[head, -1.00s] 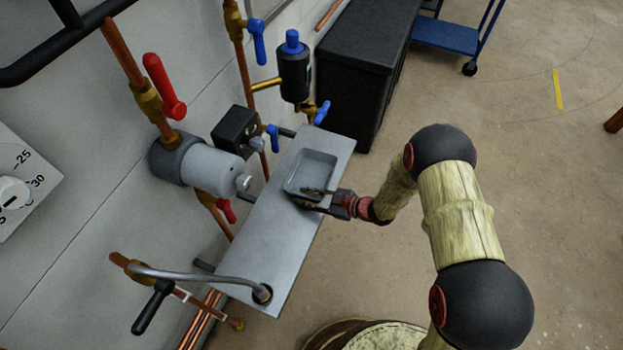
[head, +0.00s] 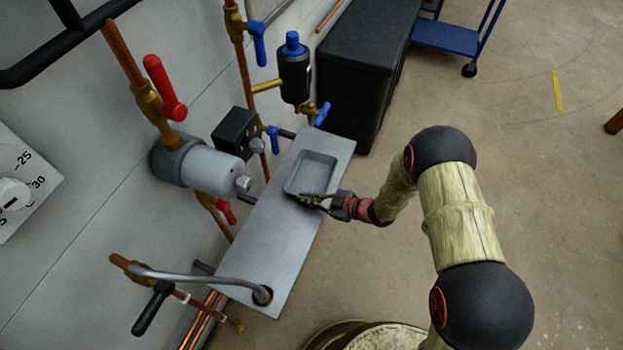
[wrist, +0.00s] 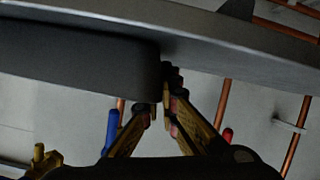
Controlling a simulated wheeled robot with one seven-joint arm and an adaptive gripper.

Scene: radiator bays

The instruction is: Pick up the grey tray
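The grey tray (head: 312,172) is a shallow rectangular dish with rounded corners. It sits level on the grey shelf (head: 262,232), towards its far end. My gripper (head: 316,199) reaches in from the right and is at the tray's near edge, by the near right corner. In the wrist view the tray (wrist: 80,65) appears dark, against the shelf (wrist: 215,35). The tips of my gripper (wrist: 166,88) are brought together at the tray's corner and appear closed on its rim. The exact contact is dark and partly hidden.
A grey cylinder (head: 210,171), a red lever (head: 164,88) and copper pipes stand on the wall left of the shelf. A black cabinet (head: 362,70) stands behind. Floor to the right is open.

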